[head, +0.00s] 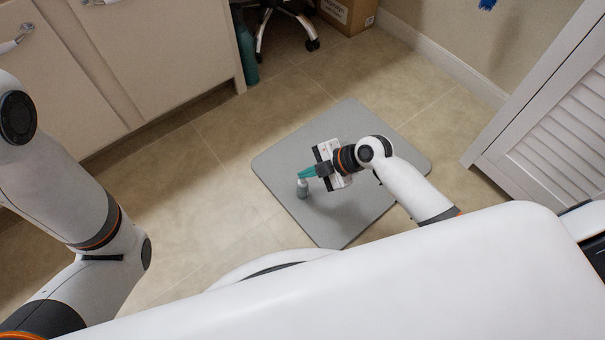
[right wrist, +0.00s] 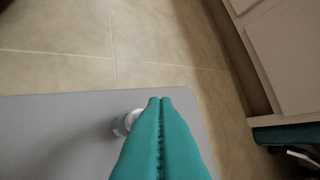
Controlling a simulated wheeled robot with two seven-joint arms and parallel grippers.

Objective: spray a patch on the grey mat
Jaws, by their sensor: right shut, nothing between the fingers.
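The grey mat (head: 350,222) lies flat on the tiled floor in the middle of the head view. It also fills the lower left of the right wrist view (right wrist: 50,135). A small grey and white bottle (head: 302,190) stands near the mat's left edge. In the right wrist view the bottle (right wrist: 121,125) is left of the fingers, partly hidden behind them. My right gripper (head: 303,173) has teal fingers, pressed together and empty. Their tips (right wrist: 160,101) are close by the bottle's top; I cannot tell if they touch it. My left gripper is out of view.
White cabinets (head: 150,50) stand at the upper left, with a teal bottle-like object (head: 246,50) by their end. A chair base (head: 285,25) and a cardboard box (head: 348,12) are at the back. A louvred door (head: 550,125) is at right. Floor left of the mat is clear.

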